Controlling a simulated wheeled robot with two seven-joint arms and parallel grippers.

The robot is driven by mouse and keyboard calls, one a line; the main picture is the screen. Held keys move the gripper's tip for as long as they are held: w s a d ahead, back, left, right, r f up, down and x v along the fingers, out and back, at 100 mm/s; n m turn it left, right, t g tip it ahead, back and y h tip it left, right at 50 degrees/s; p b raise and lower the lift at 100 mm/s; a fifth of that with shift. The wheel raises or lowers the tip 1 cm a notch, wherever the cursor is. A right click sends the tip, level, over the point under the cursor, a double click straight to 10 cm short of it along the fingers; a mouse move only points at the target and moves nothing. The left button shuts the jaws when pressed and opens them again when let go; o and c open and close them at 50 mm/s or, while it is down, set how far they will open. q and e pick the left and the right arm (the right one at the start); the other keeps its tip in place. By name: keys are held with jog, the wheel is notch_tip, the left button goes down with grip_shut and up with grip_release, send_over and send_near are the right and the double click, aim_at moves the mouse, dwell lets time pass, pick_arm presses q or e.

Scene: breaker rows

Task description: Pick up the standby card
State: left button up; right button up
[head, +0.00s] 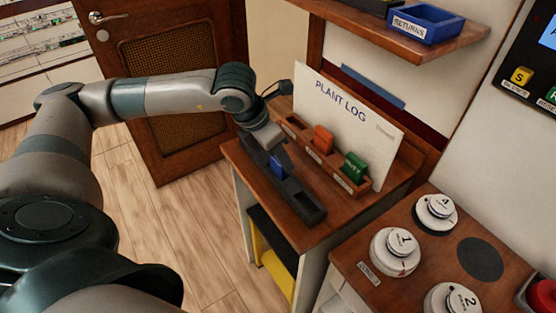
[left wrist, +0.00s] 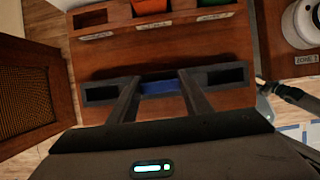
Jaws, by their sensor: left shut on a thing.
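A blue card (head: 277,165) stands in the dark grey slotted holder (head: 303,205) on the wooden cabinet top; it also shows in the left wrist view (left wrist: 160,87). My left gripper (head: 273,150) reaches down from above, its fingers on either side of the blue card and shut on it. The card still sits low in the holder's middle. An orange card (head: 323,139) and a green card (head: 354,168) stand in the labelled wooden rack (head: 341,177) behind. I cannot read which card is standby. My right gripper is not in view.
A white "PLANT LOG" board (head: 345,115) stands behind the wooden rack. A shelf with a blue "RETURNS" tray (head: 426,23) hangs above. Numbered round pieces (head: 396,251) stand on the counter at right. A door (head: 165,80) is at the left.

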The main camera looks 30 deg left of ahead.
pick_arm(q)
jog(key=shift+r, duration=0.15)
